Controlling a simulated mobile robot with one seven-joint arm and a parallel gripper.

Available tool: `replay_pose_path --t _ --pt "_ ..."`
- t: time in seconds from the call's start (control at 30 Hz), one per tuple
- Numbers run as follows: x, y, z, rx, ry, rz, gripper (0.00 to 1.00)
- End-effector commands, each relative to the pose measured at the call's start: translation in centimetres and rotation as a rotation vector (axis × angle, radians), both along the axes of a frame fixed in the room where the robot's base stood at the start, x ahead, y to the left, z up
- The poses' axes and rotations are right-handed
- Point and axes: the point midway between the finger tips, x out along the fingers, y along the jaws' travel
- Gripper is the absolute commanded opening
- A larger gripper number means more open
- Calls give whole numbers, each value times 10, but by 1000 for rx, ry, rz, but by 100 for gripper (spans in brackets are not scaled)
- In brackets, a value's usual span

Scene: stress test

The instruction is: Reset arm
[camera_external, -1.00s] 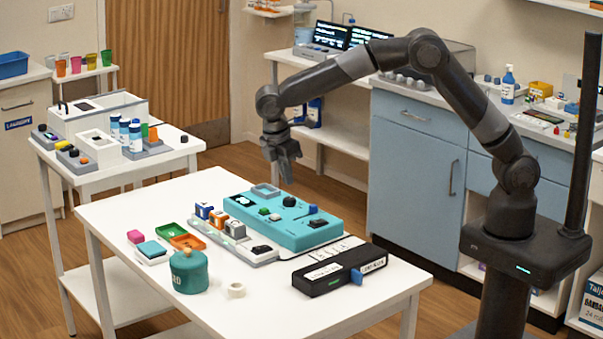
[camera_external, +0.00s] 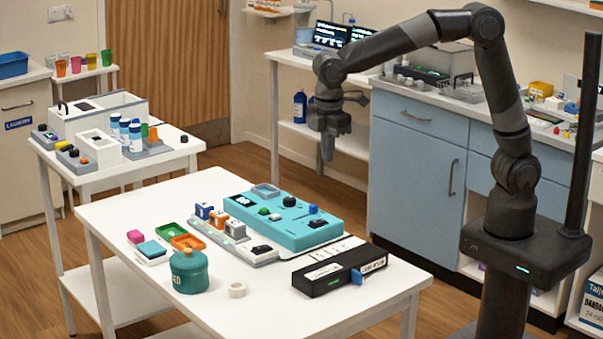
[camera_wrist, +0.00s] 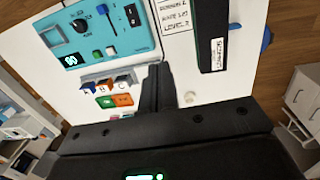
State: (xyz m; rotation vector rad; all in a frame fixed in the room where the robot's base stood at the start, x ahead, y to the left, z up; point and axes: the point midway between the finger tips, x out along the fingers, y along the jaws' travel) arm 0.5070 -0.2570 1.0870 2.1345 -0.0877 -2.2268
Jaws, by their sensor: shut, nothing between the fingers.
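My gripper (camera_external: 328,146) hangs in the air, pointing down, above and behind the far right end of the white table (camera_external: 120,212). It is shut and empty and touches nothing. In the wrist view the closed fingers (camera_wrist: 156,88) show dark in the middle, with the table below them. My arm rises from its base at the right, bends at a high elbow and reaches left.
On the table are a teal panel (camera_external: 290,232), a black box (camera_external: 325,277), a green canister (camera_external: 188,272), a white ring (camera_external: 237,290) and small trays (camera_external: 186,242). A side table (camera_external: 165,150) stands left. Blue cabinets (camera_external: 415,165) stand behind my arm.

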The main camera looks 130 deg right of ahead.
Motion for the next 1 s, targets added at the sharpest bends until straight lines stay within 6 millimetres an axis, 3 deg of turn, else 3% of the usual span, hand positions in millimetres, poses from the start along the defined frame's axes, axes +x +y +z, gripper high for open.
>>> replay_pose_path --t 0.03,0.2,0.5,0.8,1.0 --pt "-6 18 12 -7 -28 7 0" --pt "-31 72 37 -18 -113 10 0" --pt "-89 155 61 -13 -264 16 0" --pt "-158 219 58 22 -410 23 0" --pt "-197 246 45 55 -492 24 0"
